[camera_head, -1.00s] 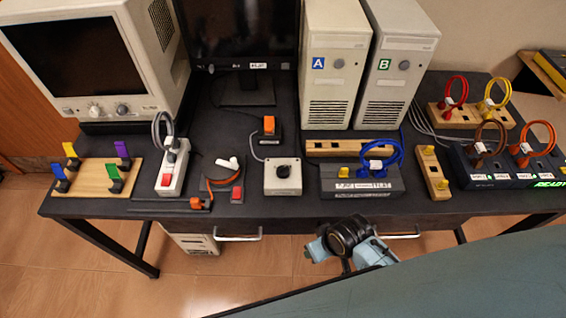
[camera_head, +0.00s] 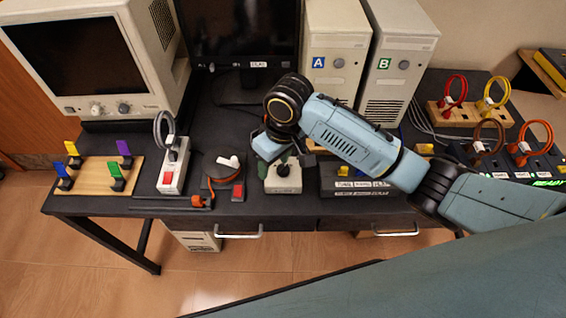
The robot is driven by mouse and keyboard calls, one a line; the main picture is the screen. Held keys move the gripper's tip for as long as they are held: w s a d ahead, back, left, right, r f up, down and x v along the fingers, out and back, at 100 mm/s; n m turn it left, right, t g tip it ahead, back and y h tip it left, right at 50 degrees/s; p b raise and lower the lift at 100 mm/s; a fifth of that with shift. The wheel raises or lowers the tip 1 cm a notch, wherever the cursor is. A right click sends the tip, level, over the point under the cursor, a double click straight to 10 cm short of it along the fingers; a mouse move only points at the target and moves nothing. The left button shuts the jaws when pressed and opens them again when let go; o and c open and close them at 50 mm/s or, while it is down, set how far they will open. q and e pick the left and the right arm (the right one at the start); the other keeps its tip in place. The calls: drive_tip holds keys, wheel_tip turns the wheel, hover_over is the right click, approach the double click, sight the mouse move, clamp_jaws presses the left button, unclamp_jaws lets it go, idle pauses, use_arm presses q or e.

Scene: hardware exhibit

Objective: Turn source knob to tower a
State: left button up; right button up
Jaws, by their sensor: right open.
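The source knob (camera_head: 283,171) is a small black knob on top of a white box (camera_head: 284,186) near the front middle of the desk. My right gripper (camera_head: 286,163) points down right over it, with its fingers open. The fingers appear to be on either side of the knob, but I cannot tell whether they touch it. My wrist hides part of the box, and the knob's pointer direction cannot be made out. Tower A (camera_head: 341,20), a beige case with a blue A label, stands behind my arm; its lower part is hidden. My left gripper is not in view.
Tower B (camera_head: 402,40) stands right of tower A. A dark switch box (camera_head: 345,190) sits close right of the knob box, partly under my forearm.

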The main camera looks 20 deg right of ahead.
drive_tip(key=h, duration=0.2)
approach(283, 167)
drive_tip(key=shift+g, duration=0.3)
drive_tip(key=f, duration=0.3)
drive_tip(key=f+b, duration=0.1)
drive_tip(key=f, duration=0.5)
drive_tip(key=shift+w+d+f, duration=0.15)
drive_tip(key=shift+w, duration=0.15)
drive_tip(key=c, duration=1)
drive_tip(key=shift+o, duration=0.2)
